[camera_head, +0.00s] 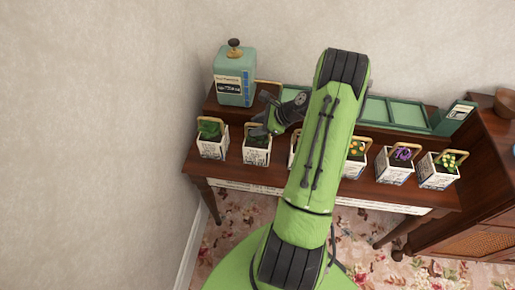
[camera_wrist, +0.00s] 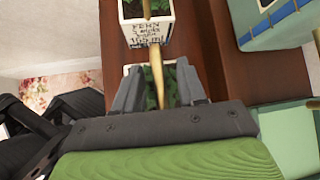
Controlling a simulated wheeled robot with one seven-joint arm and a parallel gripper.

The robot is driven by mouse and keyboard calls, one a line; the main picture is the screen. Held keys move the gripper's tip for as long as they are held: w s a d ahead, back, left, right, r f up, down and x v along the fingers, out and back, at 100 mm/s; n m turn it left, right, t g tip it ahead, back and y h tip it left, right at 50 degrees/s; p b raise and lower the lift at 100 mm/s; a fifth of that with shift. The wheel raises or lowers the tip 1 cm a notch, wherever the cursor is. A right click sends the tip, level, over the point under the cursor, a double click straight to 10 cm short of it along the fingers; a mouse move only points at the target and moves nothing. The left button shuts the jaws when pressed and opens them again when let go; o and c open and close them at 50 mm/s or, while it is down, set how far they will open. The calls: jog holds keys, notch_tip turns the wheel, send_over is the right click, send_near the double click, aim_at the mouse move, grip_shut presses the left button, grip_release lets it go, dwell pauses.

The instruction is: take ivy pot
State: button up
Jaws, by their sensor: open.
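A white pot with green leafy growth (camera_head: 257,150) stands second from the left in the row on the dark wooden table; it may be the ivy pot, but I cannot read its label. In the wrist view its leaves (camera_wrist: 150,88) and gold handle (camera_wrist: 158,60) show between the fingers of my gripper (camera_wrist: 158,76). My gripper (camera_head: 262,118) is open above this pot, its fingers on either side of the handle. The pot's lower part is hidden in the wrist view.
A pot labelled FERN (camera_wrist: 146,32) stands beside it, leftmost in the head view (camera_head: 212,145). More flower pots (camera_head: 397,172) stand to the right. A teal canister (camera_head: 235,78) and green tray (camera_head: 385,112) stand behind. A wooden cabinet (camera_head: 490,190) is at right.

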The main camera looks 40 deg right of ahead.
jog(key=shift+s+r, duration=0.1)
jog(key=shift+c, duration=0.3)
grip_shut()
dwell(0.9)
